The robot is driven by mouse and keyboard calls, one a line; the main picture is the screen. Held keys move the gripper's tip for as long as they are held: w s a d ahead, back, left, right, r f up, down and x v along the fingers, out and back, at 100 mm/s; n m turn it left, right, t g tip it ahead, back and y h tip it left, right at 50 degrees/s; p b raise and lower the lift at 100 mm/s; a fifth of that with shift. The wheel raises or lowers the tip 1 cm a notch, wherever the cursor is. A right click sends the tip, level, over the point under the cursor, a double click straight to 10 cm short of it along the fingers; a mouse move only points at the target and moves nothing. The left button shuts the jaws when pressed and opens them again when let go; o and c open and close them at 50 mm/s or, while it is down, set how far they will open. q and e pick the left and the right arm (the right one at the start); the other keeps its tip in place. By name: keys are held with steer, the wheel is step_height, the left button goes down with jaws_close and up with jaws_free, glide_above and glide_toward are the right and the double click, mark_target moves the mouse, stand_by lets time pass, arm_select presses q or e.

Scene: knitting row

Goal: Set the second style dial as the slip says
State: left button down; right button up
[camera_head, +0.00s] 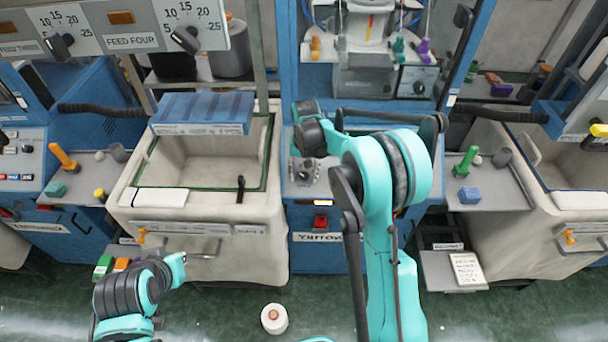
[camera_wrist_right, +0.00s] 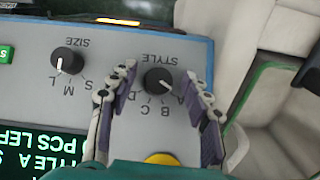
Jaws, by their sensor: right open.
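In the right wrist view the black STYLE dial (camera_wrist_right: 159,80) sits on a grey panel, its letters upside down. My right gripper (camera_wrist_right: 157,82) is open, with one finger on each side of this dial; contact is unclear. In the head view my right wrist (camera_head: 310,137) hangs over the panel of the middle blue machine. A paper slip (camera_head: 466,268) lies on a low shelf at the right, its writing too small to read.
A black SIZE dial (camera_wrist_right: 68,61) is beside the STYLE dial, and a green-lettered display (camera_wrist_right: 50,150) is at lower left. A yellow button (camera_wrist_right: 161,158) is close to the gripper. In the head view a cream bin (camera_head: 205,245) stands left and a yarn cone (camera_head: 274,318) on the floor.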

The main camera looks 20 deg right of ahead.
jaws_close()
